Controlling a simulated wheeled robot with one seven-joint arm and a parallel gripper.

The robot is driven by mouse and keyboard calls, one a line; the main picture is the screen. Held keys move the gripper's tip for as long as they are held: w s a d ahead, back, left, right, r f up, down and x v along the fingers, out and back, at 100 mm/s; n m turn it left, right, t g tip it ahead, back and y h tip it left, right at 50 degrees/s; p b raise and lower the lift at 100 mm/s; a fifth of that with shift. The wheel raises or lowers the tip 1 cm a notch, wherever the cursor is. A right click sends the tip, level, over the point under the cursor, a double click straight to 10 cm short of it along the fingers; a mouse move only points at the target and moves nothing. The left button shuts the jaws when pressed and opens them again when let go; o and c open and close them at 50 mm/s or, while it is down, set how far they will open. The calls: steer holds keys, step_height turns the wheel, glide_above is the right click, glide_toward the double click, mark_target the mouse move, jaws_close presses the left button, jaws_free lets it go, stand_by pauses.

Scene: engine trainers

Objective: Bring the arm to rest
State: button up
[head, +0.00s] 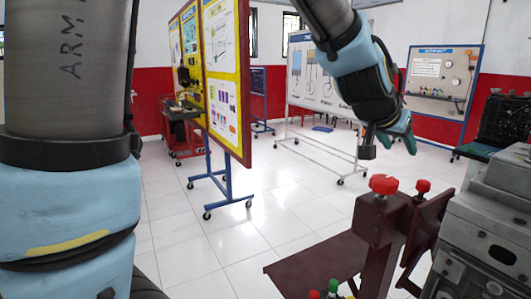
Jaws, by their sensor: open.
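My arm reaches down from the top of the head view, with a grey link, light-blue joint covers and dark bands. My gripper (388,145) hangs at its end, right of the middle, pointing down. Its jaws are open, and I see nothing held between them. In the picture it is above the dark red stand (376,222) with red knobs. How far apart they are in depth I cannot tell. Another large part of my arm fills the left side.
A grey engine block (490,220) stands at the right. A yellow display board (223,70) on a blue wheeled frame (222,188) is left of centre. A whiteboard (308,72) and another board (440,80) stand behind. The white tiled floor (270,210) is clear in the middle.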

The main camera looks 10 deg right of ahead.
steer(key=w+a+f+n+y, duration=0.2)
steer(key=w+a+f, duration=0.1)
steer(key=a, duration=0.4)
steer(key=w+a+f+n+y, duration=0.1)
steer(key=w+a+f, duration=0.2)
steer(key=a, duration=0.5)
steer(key=w+a+f+n+y, duration=0.2)
steer(key=w+a+f, duration=0.15)
steer(key=a, duration=0.35)
steer(key=s+a+f+n+g+y, duration=0.1)
steer(key=s+a+f+n, duration=0.1)
steer(key=a, duration=0.5)
steer(key=s+a+f+n+g+y, duration=0.1)
steer(key=s+a+f+n, duration=0.1)
steer(key=a, duration=0.6)
steer(key=s+a+f+n+g+y, duration=0.1)
steer(key=s+a+f+y, duration=0.1)
steer(key=a, duration=0.6)
steer(key=shift+f+n, duration=0.4)
steer(key=shift+f, duration=0.15)
steer(key=shift+d, duration=0.2)
